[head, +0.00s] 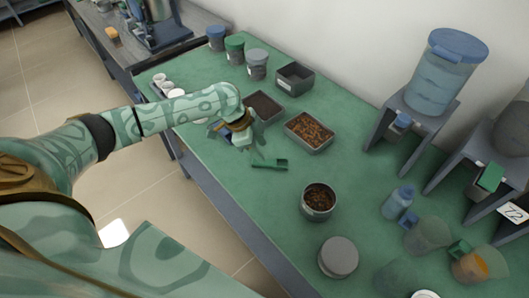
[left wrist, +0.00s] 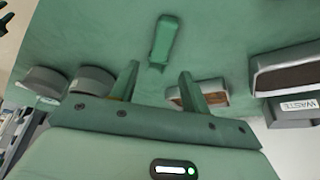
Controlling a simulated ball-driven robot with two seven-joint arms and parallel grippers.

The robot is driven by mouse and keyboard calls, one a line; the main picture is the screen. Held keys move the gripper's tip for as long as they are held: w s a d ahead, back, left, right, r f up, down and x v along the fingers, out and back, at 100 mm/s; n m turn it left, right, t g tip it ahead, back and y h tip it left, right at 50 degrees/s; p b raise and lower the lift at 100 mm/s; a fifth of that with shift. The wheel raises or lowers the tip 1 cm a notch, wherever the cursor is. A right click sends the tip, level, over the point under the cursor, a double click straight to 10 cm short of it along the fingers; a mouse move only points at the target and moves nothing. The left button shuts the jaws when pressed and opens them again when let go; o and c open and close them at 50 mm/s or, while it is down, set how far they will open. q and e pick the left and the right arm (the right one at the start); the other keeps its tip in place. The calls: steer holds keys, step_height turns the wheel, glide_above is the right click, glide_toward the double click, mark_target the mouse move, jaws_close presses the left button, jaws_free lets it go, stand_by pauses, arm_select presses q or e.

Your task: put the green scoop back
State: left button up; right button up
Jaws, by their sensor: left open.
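The green scoop (head: 270,164) lies flat on the green tabletop, in front of the tray of brown pieces. It also shows in the left wrist view (left wrist: 162,40), lying on the table beyond my fingertips. My left gripper (head: 244,142) is beside the scoop, a little to its upper left in the head view, near the dark-filled tray. In the left wrist view its two fingers (left wrist: 160,78) are spread with nothing between them. The scoop and the fingers look apart. My right gripper is not in view.
A tray of brown pieces (head: 309,132), a dark-filled tray (head: 264,107) and a grey bin (head: 295,79) stand behind. An open tin (head: 319,201) and a lidded tin (head: 338,257) stand to the right. A blue dispenser (head: 436,75) stands farther right. Table around the scoop is clear.

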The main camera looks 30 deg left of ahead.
arm_select(q)
steer(key=p+v, duration=0.1)
steer(key=v, duration=0.6)
